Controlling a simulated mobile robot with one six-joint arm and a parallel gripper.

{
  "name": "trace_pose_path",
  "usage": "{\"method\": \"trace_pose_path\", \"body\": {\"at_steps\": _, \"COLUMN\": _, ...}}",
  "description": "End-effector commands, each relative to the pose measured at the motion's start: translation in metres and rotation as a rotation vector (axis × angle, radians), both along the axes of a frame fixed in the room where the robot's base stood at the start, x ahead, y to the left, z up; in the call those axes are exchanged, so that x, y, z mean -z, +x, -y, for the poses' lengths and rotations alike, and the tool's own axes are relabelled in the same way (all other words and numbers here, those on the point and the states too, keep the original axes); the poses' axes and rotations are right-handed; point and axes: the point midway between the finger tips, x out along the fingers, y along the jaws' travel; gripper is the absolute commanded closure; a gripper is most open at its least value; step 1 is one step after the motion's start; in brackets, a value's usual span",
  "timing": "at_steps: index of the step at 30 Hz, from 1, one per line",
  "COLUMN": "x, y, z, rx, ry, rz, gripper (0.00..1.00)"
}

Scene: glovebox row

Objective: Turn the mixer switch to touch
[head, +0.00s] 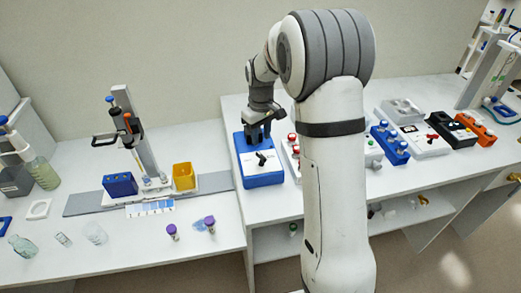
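A blue box (263,180) stands near the left end of the right bench, with a small black switch lever (261,157) on a light patch on its top. It may be the mixer; no label can be read. The lever appears tilted, and I cannot tell which setting it points at. My gripper (257,140) points down over the back part of the blue box, just behind the lever. It looks apart from the lever, and nothing shows held in it. The fingers are small and dark, so their opening is unclear.
Right of the blue box, my arm partly hides a unit with red knobs (292,150). Farther right are a blue knobbed box (390,145), a white box with a red lever (425,143), and black and orange units. The left bench holds a pipette stand (140,135) and two purple-capped vials.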

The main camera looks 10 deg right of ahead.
Motion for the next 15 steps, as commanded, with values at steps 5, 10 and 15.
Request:
{"method": "trace_pose_path", "body": {"at_steps": 5, "x": 0.022, "y": -0.001, "z": 0.0, "rx": 0.0, "ry": 0.0, "rz": -0.004, "gripper": 0.67}}
{"method": "trace_pose_path", "body": {"at_steps": 10, "x": 0.049, "y": -0.001, "z": 0.0, "rx": 0.001, "ry": 0.0, "rz": -0.004, "gripper": 0.67}}
{"method": "trace_pose_path", "body": {"at_steps": 15, "x": 0.068, "y": -0.001, "z": 0.0, "rx": 0.001, "ry": 0.0, "rz": -0.002, "gripper": 0.67}}
